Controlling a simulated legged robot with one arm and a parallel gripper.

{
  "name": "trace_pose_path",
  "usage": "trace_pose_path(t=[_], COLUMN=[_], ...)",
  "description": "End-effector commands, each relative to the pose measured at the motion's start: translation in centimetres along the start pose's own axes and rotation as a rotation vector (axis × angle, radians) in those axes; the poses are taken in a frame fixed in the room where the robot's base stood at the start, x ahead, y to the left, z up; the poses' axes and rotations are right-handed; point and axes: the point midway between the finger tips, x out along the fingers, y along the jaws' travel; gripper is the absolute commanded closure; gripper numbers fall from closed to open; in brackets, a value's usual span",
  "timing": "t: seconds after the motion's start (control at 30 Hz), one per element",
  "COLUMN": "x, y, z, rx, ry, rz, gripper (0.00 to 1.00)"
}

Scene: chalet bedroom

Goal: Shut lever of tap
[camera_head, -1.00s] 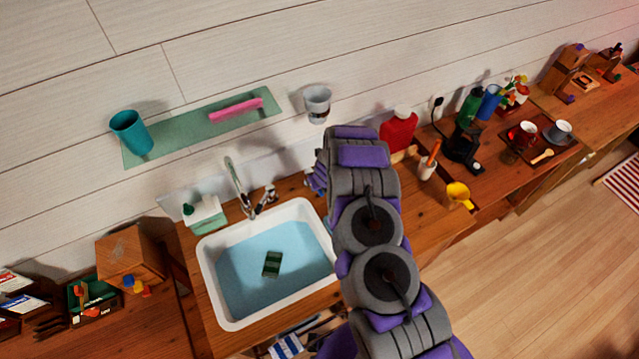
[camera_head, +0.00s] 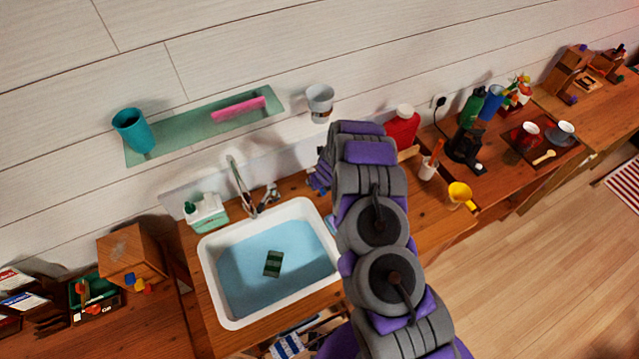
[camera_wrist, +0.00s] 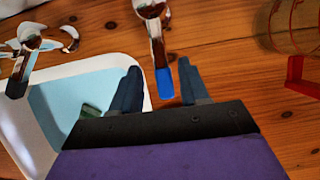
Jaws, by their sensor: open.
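In the wrist view, a chrome lever (camera_wrist: 155,35) with a blue tip (camera_wrist: 164,82) lies over the wooden counter, just right of the sink's corner. My gripper (camera_wrist: 159,72) is open, with its two dark fingers on either side of the blue tip. I cannot tell whether either finger touches it. Other chrome tap parts (camera_wrist: 28,48) show at the left. In the head view, the chrome tap spout (camera_head: 239,182) stands behind the white sink (camera_head: 213,302). My arm hides the blue-tipped lever and most of my gripper there.
A clear vessel with a red handle (camera_wrist: 296,72) stands right of my gripper. A green sponge (camera_head: 273,263) is in the blue basin. A soap bottle (camera_head: 205,211) stands left of the tap. Counter right of my arm is partly clear.

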Motion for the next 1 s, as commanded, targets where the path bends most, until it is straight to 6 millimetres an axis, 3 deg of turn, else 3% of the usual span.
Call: trace_pose_path(t=[0.8, 1.0], x=[-12.3, -14.7], y=[0.1, 0.2], z=[0.4, 0.5], rx=[-0.002, -0.003], ry=[-0.004, -0.003], rz=[-0.005, -0.006], gripper=[0.55, 0.55])
